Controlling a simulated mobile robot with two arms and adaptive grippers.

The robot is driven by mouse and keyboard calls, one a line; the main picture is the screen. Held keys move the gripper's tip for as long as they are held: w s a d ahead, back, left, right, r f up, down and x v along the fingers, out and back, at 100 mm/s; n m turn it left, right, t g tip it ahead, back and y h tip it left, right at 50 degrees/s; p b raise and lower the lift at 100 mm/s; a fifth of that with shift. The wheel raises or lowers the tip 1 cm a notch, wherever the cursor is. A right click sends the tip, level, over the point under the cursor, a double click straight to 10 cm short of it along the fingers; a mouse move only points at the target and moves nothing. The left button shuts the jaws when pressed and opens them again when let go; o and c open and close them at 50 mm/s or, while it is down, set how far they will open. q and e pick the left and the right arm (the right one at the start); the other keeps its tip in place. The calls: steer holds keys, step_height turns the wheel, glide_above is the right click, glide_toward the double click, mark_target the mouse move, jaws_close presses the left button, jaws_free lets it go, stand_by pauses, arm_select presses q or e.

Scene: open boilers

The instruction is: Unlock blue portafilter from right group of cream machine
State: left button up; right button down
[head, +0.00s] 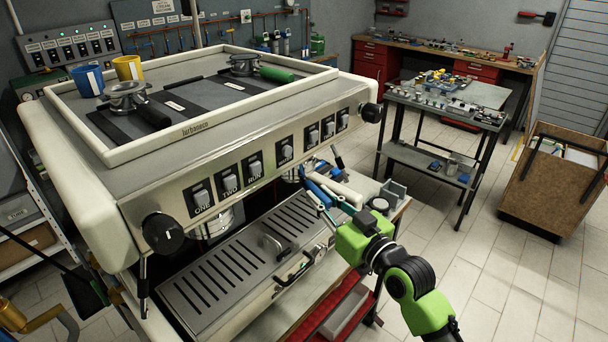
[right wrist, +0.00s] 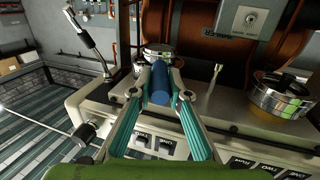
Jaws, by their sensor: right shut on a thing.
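The cream machine (head: 190,125) fills the left and middle of the head view. The blue portafilter (head: 319,193) is at its right group, its handle pointing outward from under the front panel. My right gripper (head: 324,199) is shut on this handle. In the right wrist view, the blue handle (right wrist: 159,90) lies between the teal fingers of the right gripper (right wrist: 159,72), with the metal group (right wrist: 163,52) just beyond. The head view partly hides the join of portafilter and group, so I cannot tell its lock angle. My left gripper is not in view.
The slotted drip tray (head: 220,280) lies below the groups. Another portafilter (head: 128,97), a green-handled one (head: 244,66), a blue cup (head: 88,80) and a yellow cup (head: 128,67) stand on top of the machine. Open floor (head: 475,240) lies to the right.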

steer(key=shift+f, duration=0.3)
steer(key=shift+s+a+f+m+h, duration=0.1)
steer(key=shift+s+a+m+h, duration=0.05)
steer(key=shift+a+m+h, duration=0.3)
steer(key=shift+s+a+m+t+h, duration=0.25)
steer(key=shift+a+m+t+h, duration=0.2)
steer(key=shift+h, duration=0.5)
steer(key=shift+d, duration=0.1)
